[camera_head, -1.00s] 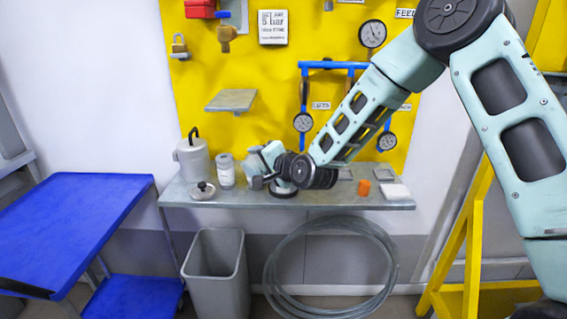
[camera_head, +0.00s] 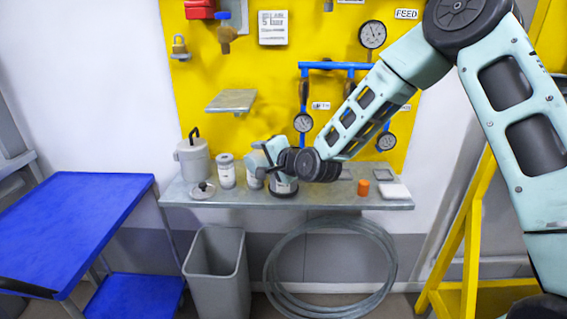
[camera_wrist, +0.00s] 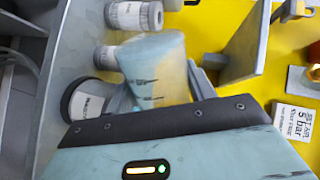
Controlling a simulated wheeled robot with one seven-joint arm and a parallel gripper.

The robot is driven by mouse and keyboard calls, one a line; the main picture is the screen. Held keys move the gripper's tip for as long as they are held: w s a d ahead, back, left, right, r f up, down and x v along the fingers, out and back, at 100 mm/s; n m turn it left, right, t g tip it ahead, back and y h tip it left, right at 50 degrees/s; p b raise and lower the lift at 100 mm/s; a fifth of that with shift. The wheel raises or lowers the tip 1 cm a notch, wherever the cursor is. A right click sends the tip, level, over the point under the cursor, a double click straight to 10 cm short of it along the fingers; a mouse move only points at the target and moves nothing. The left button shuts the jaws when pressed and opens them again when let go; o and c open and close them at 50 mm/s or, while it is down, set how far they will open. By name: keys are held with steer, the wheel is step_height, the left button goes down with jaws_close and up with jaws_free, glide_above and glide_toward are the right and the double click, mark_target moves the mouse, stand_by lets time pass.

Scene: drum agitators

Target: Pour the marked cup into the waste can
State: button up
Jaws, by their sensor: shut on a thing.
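The marked cup (camera_wrist: 155,68) looks translucent and pale blue-grey with dark marks in the wrist view. My gripper (camera_wrist: 165,92) is shut on it. In the head view my gripper (camera_head: 268,158) holds the cup (camera_head: 256,159) above the bench, in front of the yellow board. The cup is small there and partly hidden by my gripper; its contents are not clear. The waste can (camera_head: 217,285), a grey open-topped bin, stands on the floor in front of the bench, below and left of my gripper. It appears empty.
The grey bench (camera_head: 330,201) holds labelled jars (camera_head: 225,171), a round black-based item (camera_head: 284,189), a lid (camera_head: 203,190), a grey canister (camera_head: 192,160) and an orange cap (camera_head: 363,187). A small wall shelf (camera_head: 231,100) projects above. A blue cart (camera_head: 75,225) stands left; coiled hose (camera_head: 330,230) hangs below.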

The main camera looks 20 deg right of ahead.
steer(key=shift+w+d+r+p, duration=0.1)
steer(key=shift+d+r+p, duration=0.15)
steer(key=shift+r+p, duration=0.15)
steer(key=shift+w+d+r+m+y+p, duration=0.15)
steer(key=shift+r+m+y+p, duration=0.25)
steer(key=shift+m, duration=0.3)
stand_by(0.8)
steer(key=shift+d+f+m, duration=0.1)
steer(key=shift+m, duration=0.2)
stand_by(0.4)
